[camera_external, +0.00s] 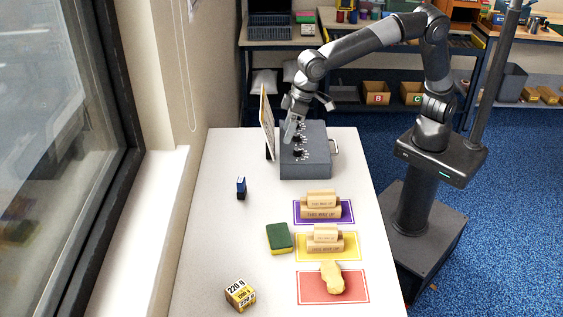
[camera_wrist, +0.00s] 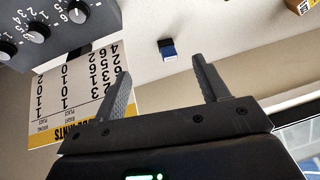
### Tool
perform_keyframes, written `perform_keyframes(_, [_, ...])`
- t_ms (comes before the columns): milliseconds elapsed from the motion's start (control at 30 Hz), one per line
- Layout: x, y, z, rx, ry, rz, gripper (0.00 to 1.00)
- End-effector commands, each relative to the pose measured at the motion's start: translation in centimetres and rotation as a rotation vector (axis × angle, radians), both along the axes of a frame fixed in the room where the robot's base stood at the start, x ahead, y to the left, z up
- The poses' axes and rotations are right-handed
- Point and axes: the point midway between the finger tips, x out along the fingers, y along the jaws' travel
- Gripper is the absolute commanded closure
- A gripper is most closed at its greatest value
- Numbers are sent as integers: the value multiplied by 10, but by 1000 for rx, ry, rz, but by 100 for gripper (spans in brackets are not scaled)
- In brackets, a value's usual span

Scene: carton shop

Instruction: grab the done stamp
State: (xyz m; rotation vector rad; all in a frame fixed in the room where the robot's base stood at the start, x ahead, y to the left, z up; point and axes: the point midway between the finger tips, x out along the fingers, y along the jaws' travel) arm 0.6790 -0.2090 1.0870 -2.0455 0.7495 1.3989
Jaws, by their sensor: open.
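A small dark blue block with a black top, which looks like the stamp (camera_external: 241,188), stands on the white table, left of the middle. It also shows in the wrist view as a small blue and black block (camera_wrist: 167,49), beyond and between my fingertips. Any marking on it is too small to read. My gripper (camera_external: 290,130) is at the far end of the table, beside the grey dial box, well apart from the stamp. In the wrist view its two fingers (camera_wrist: 160,76) are spread wide with nothing between them.
The grey box with dials (camera_external: 305,165) and an upright printed board (camera_external: 267,122) stand close to my gripper. A green and yellow sponge (camera_external: 279,238), a 220 g cube (camera_external: 240,294) and purple, yellow and red mats (camera_external: 349,290) with wooden pieces lie nearer. A window wall borders the left.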

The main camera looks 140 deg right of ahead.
Motion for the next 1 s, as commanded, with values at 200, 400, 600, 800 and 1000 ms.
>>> perform_keyframes(200, [53,-35,-49,-62,30,-86,33])
perform_keyframes(400, [86,-54,-86,-114,43,-131,33])
perform_keyframes(600, [100,-61,-103,-137,48,-148,33])
perform_keyframes(800, [105,-67,-122,-139,49,-150,33])
perform_keyframes(1000, [112,-76,-150,-139,49,-149,33])
